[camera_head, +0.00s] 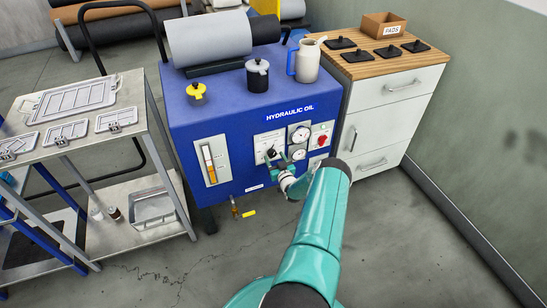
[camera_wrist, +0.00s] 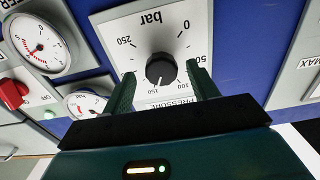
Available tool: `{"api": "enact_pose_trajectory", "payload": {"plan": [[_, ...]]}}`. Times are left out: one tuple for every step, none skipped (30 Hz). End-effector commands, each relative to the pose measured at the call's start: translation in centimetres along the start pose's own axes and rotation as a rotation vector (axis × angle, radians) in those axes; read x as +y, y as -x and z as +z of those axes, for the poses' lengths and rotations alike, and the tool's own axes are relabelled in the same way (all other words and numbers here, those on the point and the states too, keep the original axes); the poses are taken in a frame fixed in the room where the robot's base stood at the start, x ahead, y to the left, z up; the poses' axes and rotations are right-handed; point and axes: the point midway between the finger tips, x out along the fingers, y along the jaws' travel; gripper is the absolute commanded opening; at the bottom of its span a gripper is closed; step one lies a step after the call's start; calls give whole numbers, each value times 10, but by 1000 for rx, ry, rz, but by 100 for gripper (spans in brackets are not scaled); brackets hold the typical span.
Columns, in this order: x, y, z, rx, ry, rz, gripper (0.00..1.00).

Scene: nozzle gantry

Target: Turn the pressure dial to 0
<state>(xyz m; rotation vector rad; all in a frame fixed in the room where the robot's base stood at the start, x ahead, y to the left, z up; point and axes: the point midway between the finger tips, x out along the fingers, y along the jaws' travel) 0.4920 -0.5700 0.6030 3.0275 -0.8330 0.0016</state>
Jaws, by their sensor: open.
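The pressure dial is a black round knob (camera_wrist: 161,69) on a white plate marked "bar" and "PRESSURE", seen upside down in the wrist view. Its scale shows 0, 50, 100, 150 and 250. A small white mark on the knob seems to point near 150. My gripper (camera_wrist: 160,73) is open, with one dark green finger on each side of the knob. I see gaps between the fingers and the knob; contact is not visible. In the head view the dial's plate (camera_head: 262,141) is on the front of the blue hydraulic oil cabinet (camera_head: 190,125), partly hidden by my gripper.
Beside the dial are two round gauges (camera_wrist: 38,43) and a red switch (camera_wrist: 13,93). A metal cart (camera_head: 150,100) stands left and a white drawer unit (camera_head: 385,115) right.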

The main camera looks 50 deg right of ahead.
Motion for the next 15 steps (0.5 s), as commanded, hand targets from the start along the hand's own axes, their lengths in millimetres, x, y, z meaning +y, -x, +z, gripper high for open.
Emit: {"api": "enact_pose_trajectory", "payload": {"plan": [[-2,-6,1,0,-1,-1,59],[-1,-9,0,0,-1,-1,59],[-1,-12,0,0,-2,-1,59],[-1,-14,0,0,-2,-1,59],[-1,-16,0,0,-1,-1,59],[-1,-17,0,-1,-1,0,59],[-1,-17,0,-1,-1,0,59],[-1,-17,0,-1,-2,-1,59],[-1,-17,0,-1,-2,-1,59],[-1,-17,0,-1,-2,-1,59],[-1,-17,0,-1,-2,-1,59],[-1,-17,0,-1,-2,-1,59],[-1,-17,0,-1,-2,-1,59],[-1,-17,0,-1,-1,-1,55],[-1,-17,0,-1,-1,-1,47]]}}
